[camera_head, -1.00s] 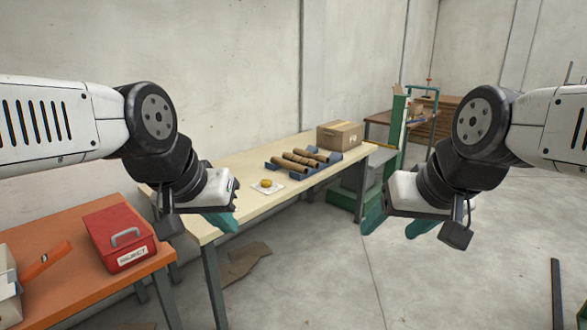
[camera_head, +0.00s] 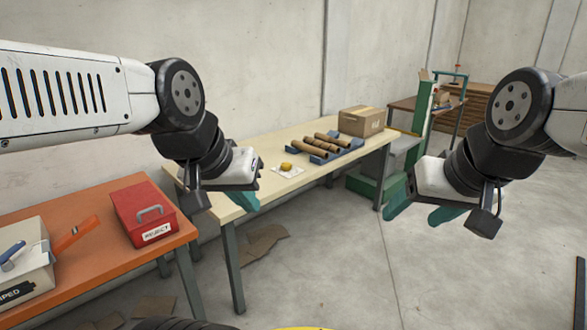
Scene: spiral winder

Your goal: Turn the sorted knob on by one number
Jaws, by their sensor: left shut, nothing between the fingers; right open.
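I cannot pick out a knob marked sorted in this view. My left gripper (camera_head: 244,199) is shut and empty, held in front of the cream table's near left end. My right gripper (camera_head: 424,208) is open and empty, over the bare floor to the right of the cream table. A cream box (camera_head: 28,262) with a partly visible label ending in "PPED" is cut off at the left edge; a blue-grey part sits on its top. A small yellow round thing (camera_head: 286,166) lies on a white sheet on the cream table; I cannot tell what it is.
A red box labelled REJECT (camera_head: 144,214) and an orange-handled tool (camera_head: 78,233) are on the orange table (camera_head: 95,275). The cream table (camera_head: 320,177) holds brown tubes (camera_head: 322,144) on blue supports and a cardboard box (camera_head: 362,121). Floor at the right is mostly free.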

